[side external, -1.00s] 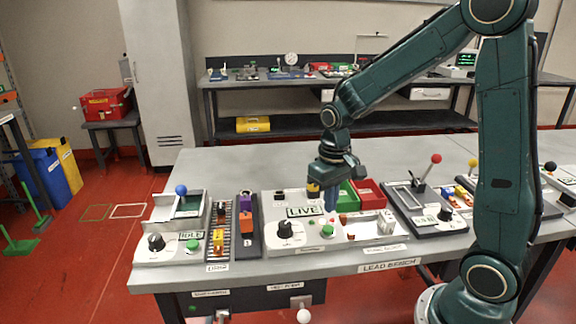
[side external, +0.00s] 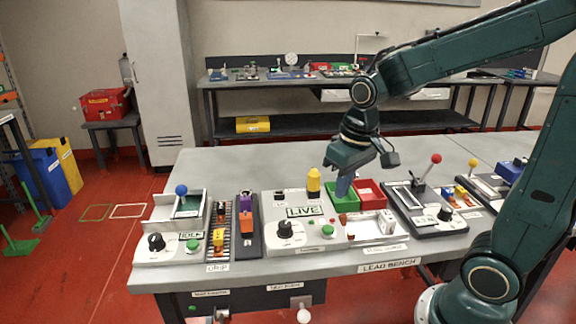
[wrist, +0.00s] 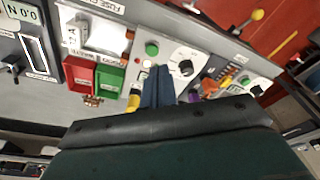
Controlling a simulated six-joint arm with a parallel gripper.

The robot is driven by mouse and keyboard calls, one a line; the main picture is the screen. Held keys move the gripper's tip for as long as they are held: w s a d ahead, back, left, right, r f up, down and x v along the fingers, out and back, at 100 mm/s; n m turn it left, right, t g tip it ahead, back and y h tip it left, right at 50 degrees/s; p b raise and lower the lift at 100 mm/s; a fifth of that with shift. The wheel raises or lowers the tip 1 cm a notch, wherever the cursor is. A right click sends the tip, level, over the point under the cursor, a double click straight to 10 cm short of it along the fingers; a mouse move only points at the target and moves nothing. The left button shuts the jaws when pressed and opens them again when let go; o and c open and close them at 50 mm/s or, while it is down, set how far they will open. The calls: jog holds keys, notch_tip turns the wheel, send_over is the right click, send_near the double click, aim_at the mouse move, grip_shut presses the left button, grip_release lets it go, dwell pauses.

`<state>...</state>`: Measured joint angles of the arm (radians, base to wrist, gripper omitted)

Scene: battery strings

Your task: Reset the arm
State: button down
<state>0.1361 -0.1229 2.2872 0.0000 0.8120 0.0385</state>
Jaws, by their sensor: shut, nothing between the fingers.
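My gripper (side external: 343,187) is in the side view above the bench, near the green bin, with its blue fingers together and nothing between them. The fingers also show in the wrist view (wrist: 158,88), closed over the bench. The arm reaches in from the right, with the wrist bent and the fingers pointing down. A yellow cylinder (side external: 313,181) stands upright at the back of the panel marked LIVE (side external: 304,211), left of my fingers and apart from them.
A green bin (side external: 338,203) and a red bin (side external: 362,187) sit close below and right of the fingers. A red-knobbed lever (side external: 436,159) rises farther right. An IDLE panel (side external: 160,256) and a rack stand left. The bench behind the panels (side external: 240,165) is bare.

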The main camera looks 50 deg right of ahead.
jog(key=s+a+r+n+t, duration=0.1)
jog(key=s+a+r+t, duration=0.1)
jog(key=s, duration=0.3)
jog(key=s+a+r+n+t, duration=0.1)
jog(key=s+a+r, duration=0.1)
jog(key=s+r, duration=0.2)
jog(key=shift+s+r+t, duration=0.25)
jog(key=shift+s+t, duration=0.15)
jog(key=shift+s, duration=0.7)
